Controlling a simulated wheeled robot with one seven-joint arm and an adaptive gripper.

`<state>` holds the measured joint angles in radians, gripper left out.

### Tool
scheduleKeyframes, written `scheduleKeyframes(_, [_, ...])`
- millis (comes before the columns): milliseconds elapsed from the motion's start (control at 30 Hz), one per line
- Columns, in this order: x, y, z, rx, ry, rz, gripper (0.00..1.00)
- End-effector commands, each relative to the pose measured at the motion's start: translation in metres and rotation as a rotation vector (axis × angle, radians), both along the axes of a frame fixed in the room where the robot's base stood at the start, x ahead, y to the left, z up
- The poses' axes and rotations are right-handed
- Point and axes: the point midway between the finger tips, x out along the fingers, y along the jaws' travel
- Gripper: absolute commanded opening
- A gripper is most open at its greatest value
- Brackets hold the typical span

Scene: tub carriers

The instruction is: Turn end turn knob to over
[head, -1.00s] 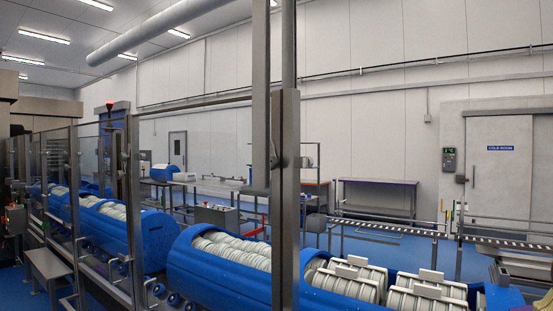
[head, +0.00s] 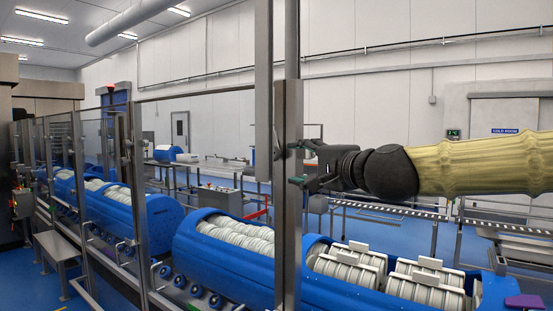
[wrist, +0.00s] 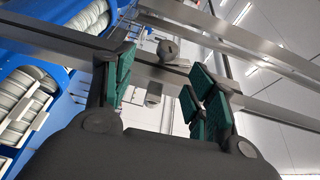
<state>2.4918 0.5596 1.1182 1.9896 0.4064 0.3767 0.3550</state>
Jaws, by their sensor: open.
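A small grey rounded knob (wrist: 168,49) sits on a metal post (wrist: 145,65) in the wrist view, between and beyond my fingertips. The knob is hard to make out there. I cannot tell whether any finger touches the knob or the post. No markings for the knob's position are readable.
Blue tub carriers (head: 225,272) with white ribbed rolls stand in a row behind the posts and clear panels. A grey step (head: 62,247) stands at the left. A roller conveyor (head: 385,214) runs behind at the right. Blue floor is open at the lower left.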

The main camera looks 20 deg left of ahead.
Motion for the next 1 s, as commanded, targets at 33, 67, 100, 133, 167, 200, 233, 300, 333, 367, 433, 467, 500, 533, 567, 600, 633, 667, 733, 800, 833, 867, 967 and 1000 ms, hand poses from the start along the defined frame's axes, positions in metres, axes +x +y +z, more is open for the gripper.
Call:
scheduleKeyframes(33, [-0.002,0.0,0.009,0.009,-0.004,0.002,0.56])
scheduleKeyframes(67, [-0.002,0.0,0.012,0.013,-0.006,0.003,0.56])
scheduleKeyframes(100, [-0.002,0.001,0.014,0.015,-0.007,0.003,0.56])
scheduleKeyframes(133, [-0.001,0.002,0.015,0.017,-0.007,0.004,0.56])
scheduleKeyframes(167, [0.0,0.004,0.015,0.016,-0.006,0.004,0.56])
scheduleKeyframes(200, [0.003,0.007,0.015,0.015,-0.007,0.004,0.56])
scheduleKeyframes(233, [0.005,0.009,0.014,0.015,-0.006,0.004,0.56])
scheduleKeyframes(300, [0.011,0.015,0.014,0.016,-0.005,0.003,0.56])
scheduleKeyframes(333, [0.014,0.018,0.015,0.016,-0.005,0.003,0.56])
scheduleKeyframes(367, [0.017,0.022,0.014,0.016,-0.005,0.004,0.56])
scheduleKeyframes(433, [0.024,0.03,0.014,0.015,-0.006,0.004,0.56])
scheduleKeyframes(467, [0.027,0.033,0.015,0.015,-0.006,0.003,0.56])
scheduleKeyframes(500, [0.031,0.038,0.014,0.014,-0.005,0.004,0.56])
scheduleKeyframes(533, [0.035,0.042,0.013,0.014,-0.005,0.004,0.56])
scheduleKeyframes(567, [0.038,0.045,0.014,0.014,-0.005,0.004,0.56])
scheduleKeyframes(600, [0.042,0.049,0.014,0.014,-0.005,0.003,0.56])
scheduleKeyframes(633, [0.045,0.053,0.013,0.015,-0.004,0.004,0.56])
scheduleKeyframes(667, [0.048,0.056,0.013,0.015,-0.004,0.004,0.56])
scheduleKeyframes(733, [0.054,0.063,0.013,0.015,-0.006,0.004,0.56])
scheduleKeyframes(800, [0.059,0.068,0.012,0.015,-0.006,0.004,0.56])
scheduleKeyframes(833, [0.061,0.071,0.012,0.014,-0.006,0.004,0.56])
scheduleKeyframes(867, [0.063,0.072,0.012,0.014,-0.006,0.004,0.56])
scheduleKeyframes(967, [0.067,0.077,0.011,0.014,-0.006,0.004,0.56])
scheduleKeyframes(1000, [0.068,0.078,0.011,0.014,-0.006,0.003,0.56])
